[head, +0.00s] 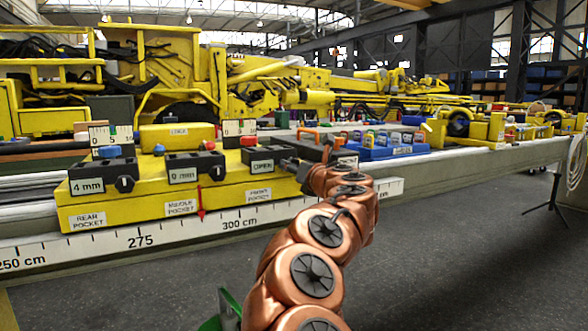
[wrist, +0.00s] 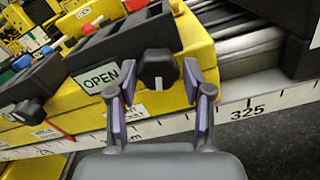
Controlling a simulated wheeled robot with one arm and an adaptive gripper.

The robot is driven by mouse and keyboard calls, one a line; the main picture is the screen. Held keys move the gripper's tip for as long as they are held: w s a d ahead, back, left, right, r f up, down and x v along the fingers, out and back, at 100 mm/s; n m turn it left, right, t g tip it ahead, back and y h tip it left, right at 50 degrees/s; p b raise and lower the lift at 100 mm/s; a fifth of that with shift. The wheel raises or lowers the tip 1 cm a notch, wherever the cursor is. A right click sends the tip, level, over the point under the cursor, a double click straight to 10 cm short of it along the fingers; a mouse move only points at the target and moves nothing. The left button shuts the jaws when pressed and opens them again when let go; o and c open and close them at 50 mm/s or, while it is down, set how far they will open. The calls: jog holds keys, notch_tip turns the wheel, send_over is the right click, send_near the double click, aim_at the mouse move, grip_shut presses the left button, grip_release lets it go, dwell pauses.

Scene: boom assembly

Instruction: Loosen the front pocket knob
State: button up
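The front pocket knob (wrist: 158,68) is black with a pale pointer mark. It sits on the end of a black block beside the display reading "OPEN" (wrist: 100,77). That display also shows in the head view (head: 262,165), above the "front pocket" label (head: 258,194). My gripper (wrist: 159,72) is open, with one purple-padded finger on each side of the knob. Gaps show between the pads and the knob; I cannot tell the depth. In the head view my copper arm and gripper (head: 325,152) hide the knob.
On the yellow block (head: 150,215), the middle pocket display reads 0 mm (head: 182,175) and the rear one 4 mm (head: 87,186), each with its own black knob. A ruler rail (head: 190,233) runs along the front. Blue tray (head: 385,152) lies right.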

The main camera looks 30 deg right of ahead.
jog(key=shift+o, duration=1.1)
jog(key=shift+s, duration=0.15)
jog(key=s+a, duration=0.1)
jog(key=s, duration=1)
jog(key=shift+s, duration=0.35)
jog(key=shift+r, duration=0.1)
